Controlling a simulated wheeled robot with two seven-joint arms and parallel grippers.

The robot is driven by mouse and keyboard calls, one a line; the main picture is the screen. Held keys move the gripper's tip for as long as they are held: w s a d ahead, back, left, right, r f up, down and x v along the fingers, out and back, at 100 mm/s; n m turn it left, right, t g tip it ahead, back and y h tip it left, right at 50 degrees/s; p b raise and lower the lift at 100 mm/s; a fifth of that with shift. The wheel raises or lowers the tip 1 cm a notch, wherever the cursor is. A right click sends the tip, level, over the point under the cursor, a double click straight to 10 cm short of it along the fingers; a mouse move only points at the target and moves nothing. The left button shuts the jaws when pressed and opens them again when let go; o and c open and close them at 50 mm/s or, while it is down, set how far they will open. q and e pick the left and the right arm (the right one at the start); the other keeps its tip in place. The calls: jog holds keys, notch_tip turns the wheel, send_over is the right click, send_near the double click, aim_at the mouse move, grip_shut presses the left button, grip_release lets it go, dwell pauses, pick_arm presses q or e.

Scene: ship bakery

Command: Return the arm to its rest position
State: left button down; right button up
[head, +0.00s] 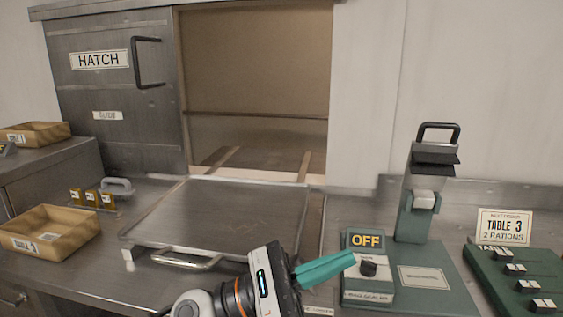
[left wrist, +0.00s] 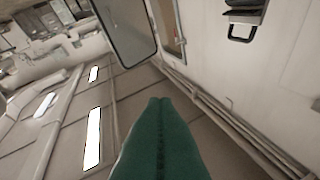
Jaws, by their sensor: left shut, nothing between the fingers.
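My left gripper (head: 345,262) has teal fingers and comes in from the bottom middle of the head view. Its fingers are shut and empty, pointing right, and in the picture their tips overlap the machine's OFF control box (head: 367,290). I cannot tell whether they touch it. In the left wrist view the shut fingers (left wrist: 160,105) point toward the wall and ceiling, with nothing between them. My right gripper is not in view.
A metal tray (head: 158,226) lies before the open hatch. A green sealer with a raised lever (head: 438,130) stands right of it. A TABLE 3 bin (head: 22,244) sits at left. A switch panel (head: 482,272) and an order card (head: 503,228) are at right.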

pick_arm(q)
jog(key=w+a+f+n+t+y, duration=0.2)
jog(key=w+a+n+t+y, duration=0.3)
jog(key=n+t, duration=0.65)
jog(key=w+a+f+n+t+y, duration=0.25)
jog(key=a+n+t+y, duration=0.4)
jog(key=n, duration=1.05)
jog(key=s+a+f+n+g+y, duration=0.25)
jog(key=a+f+n+y, duration=0.3)
jog(key=f+n, duration=0.45)
jog(key=s+a+f+n+g+y, duration=0.2)
jog(key=a+f+n+g+y, duration=0.25)
jog(key=a+f+n, duration=0.5)
jog(key=s+f+n+g, duration=0.6)
jog(key=s+f+g, duration=0.4)
jog(key=s+f, duration=0.8)
jog(key=s+f+g+p, duration=0.1)
jog(key=s+f+p, duration=0.15)
jog(key=f, duration=2.05)
jog(key=s+a+f, duration=0.1)
jog(key=s+f, duration=0.6)
jog(key=s, duration=0.1)
jog(key=s+a+f+g+y, duration=0.1)
jog(key=s+a+f, duration=0.1)
jog(key=s+f, duration=0.4)
jog(key=shift+s+a+f, duration=0.25)
jog(key=shift+s+f, duration=0.15)
jog(key=shift+s, duration=0.8)
